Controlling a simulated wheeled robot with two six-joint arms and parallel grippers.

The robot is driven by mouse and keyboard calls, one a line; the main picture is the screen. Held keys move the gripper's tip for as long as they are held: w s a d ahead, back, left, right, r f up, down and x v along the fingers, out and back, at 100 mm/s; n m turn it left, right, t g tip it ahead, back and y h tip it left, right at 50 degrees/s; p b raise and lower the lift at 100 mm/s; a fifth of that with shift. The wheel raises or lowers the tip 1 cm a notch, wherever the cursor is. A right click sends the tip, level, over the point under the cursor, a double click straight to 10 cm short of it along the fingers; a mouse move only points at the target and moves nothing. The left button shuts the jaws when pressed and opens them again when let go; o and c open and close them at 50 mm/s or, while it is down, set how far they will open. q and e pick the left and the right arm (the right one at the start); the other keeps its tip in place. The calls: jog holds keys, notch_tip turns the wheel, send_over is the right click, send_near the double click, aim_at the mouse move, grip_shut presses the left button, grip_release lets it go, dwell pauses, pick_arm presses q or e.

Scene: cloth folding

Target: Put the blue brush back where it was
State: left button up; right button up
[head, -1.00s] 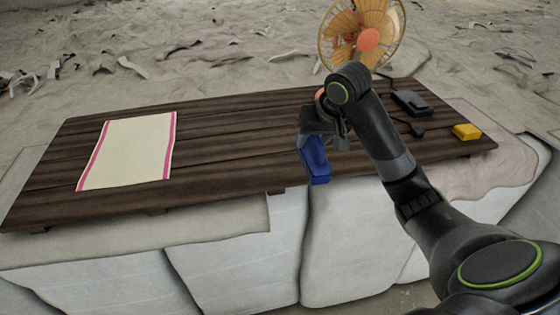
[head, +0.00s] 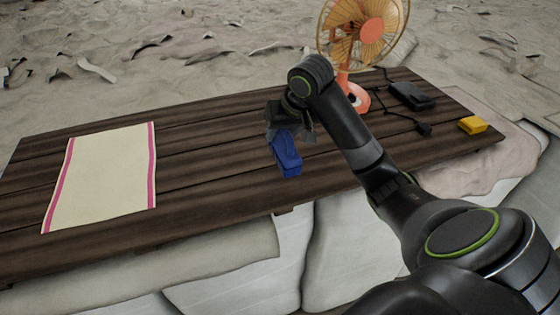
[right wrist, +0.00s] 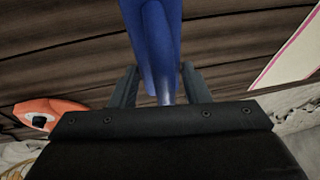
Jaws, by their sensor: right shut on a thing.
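The blue brush (head: 287,157) is in my right gripper (head: 286,130), over the middle of the dark wooden table (head: 215,180). In the right wrist view the blue brush (right wrist: 154,45) runs out between the two fingers of the right gripper (right wrist: 158,85), which are shut on its narrow part. Whether the brush touches the table cannot be told. My left gripper is not in view.
A cream cloth with pink edges (head: 103,175) lies flat at the table's left. An orange fan (head: 357,98), a black box with a cable (head: 411,96) and a yellow block (head: 472,125) are at the right. Bare planks lie between cloth and brush.

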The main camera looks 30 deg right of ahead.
aim_at(283, 152)
jog(key=f, duration=0.1)
jog(key=s+f, duration=0.1)
jog(key=f, duration=0.1)
jog(key=shift+d+p, duration=0.1)
jog(key=shift+p, duration=0.25)
jog(key=x, duration=0.2)
jog(key=p+x, duration=0.1)
jog(key=shift+s+f, duration=0.2)
jog(key=shift+f, duration=0.1)
jog(key=shift+s, duration=0.1)
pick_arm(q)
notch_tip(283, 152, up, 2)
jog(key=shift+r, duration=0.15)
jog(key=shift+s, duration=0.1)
pick_arm(e)
jog(key=shift+f, duration=0.1)
jog(key=o, duration=0.9)
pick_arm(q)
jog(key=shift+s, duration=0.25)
